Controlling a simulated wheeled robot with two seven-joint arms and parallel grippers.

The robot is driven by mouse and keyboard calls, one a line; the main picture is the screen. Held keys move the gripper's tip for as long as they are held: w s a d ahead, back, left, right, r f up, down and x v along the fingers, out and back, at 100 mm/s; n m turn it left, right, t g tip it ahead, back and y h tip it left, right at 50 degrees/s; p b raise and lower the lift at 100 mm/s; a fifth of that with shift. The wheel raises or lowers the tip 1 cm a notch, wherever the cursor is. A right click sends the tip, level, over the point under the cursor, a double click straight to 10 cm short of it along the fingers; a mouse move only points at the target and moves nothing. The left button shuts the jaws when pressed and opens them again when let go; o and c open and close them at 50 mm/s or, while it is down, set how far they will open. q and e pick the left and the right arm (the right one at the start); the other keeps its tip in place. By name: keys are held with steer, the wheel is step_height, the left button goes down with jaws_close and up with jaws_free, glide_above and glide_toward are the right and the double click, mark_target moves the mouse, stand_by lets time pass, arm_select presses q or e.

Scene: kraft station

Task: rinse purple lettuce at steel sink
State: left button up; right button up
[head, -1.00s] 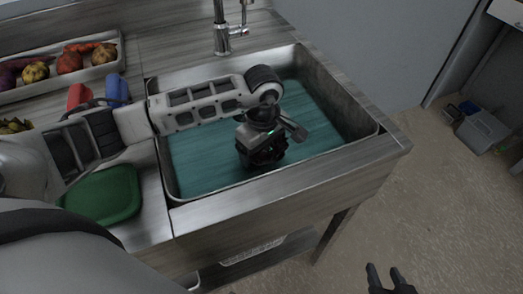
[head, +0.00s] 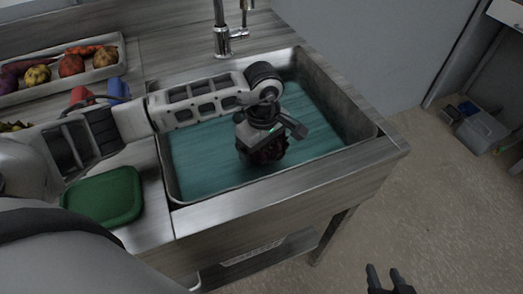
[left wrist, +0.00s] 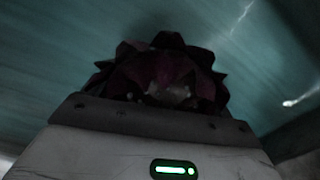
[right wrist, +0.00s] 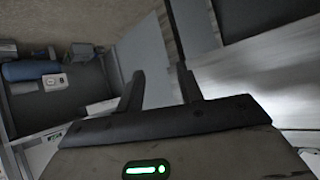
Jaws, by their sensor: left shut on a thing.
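The steel sink (head: 350,110) is set in the counter, and its basin shows a teal surface like water. My left gripper (head: 262,150) hangs over the basin, shut on the purple lettuce (head: 266,154). The lettuce is mostly hidden under the gripper in the head view. In the left wrist view, the dark purple lettuce (left wrist: 165,75) sits at the fingertips against teal; I cannot tell if it touches the water. My right gripper (head: 388,275) is open and empty over the floor, right of the counter. Its two spread fingers also show in the right wrist view (right wrist: 160,88).
A steel faucet (head: 222,38) stands behind the basin. A tray of vegetables (head: 110,66) lies at the back left. A green board (head: 105,196) lies left of the sink. Red and blue items (head: 117,88) are partly behind my left arm. A grey bin (head: 480,130) stands on the floor.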

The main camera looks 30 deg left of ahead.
arm_select(q)
steer(key=shift+r+p, duration=0.8)
steer(key=shift+r, duration=0.75)
steer(key=shift+r+p, duration=1)
steer(key=shift+r, duration=0.7)
step_height(320, 180, up, 2)
steer(key=shift+p, duration=0.6)
steer(key=shift+r+p, duration=0.4)
steer(key=shift+r, duration=0.25)
steer(key=shift+r+p, duration=0.75)
steer(key=shift+r, duration=0.6)
steer(key=shift+r+p, duration=0.3)
steer(key=shift+r, duration=2.5)
arm_select(e)
steer(key=shift+s+d+r+g+h, duration=0.2)
steer(key=shift+d+r, duration=0.15)
steer(key=shift+r, duration=0.45)
steer(key=shift+s+d+r+g+h, duration=0.15)
steer(key=shift+d+r, duration=0.2)
steer(key=shift+r, duration=0.4)
